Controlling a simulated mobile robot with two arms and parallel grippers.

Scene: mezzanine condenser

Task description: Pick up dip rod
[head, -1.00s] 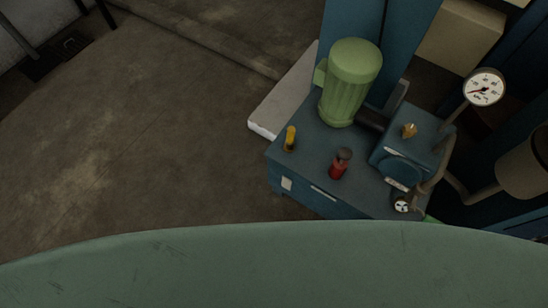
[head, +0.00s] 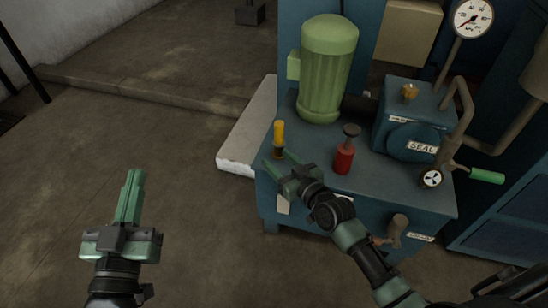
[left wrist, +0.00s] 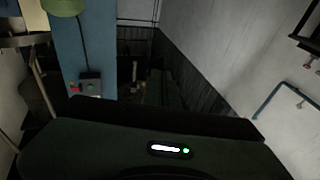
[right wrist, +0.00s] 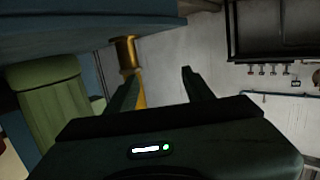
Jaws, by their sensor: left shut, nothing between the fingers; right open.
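The dip rod, taken as the yellow-handled piece (head: 279,134), stands upright at the left front corner of the blue machine top. It also shows in the right wrist view (right wrist: 125,52), behind the left finger. My right gripper (head: 278,160) is open beside the dip rod's base, fingers pointing toward it. In the right wrist view the rod lines up with the left finger of my right gripper (right wrist: 161,72), not the middle of the gap; contact cannot be told. My left gripper (head: 133,173) is shut and empty over the floor at left.
On the machine (head: 240,150) side stands a pale plinth. A red fitting with a dark knob (head: 344,158) is right of the rod. The green motor (head: 327,70) stands behind. A gauge (head: 474,18), pipes and a green-handled valve (head: 486,175) are at right. Floor at left is clear.

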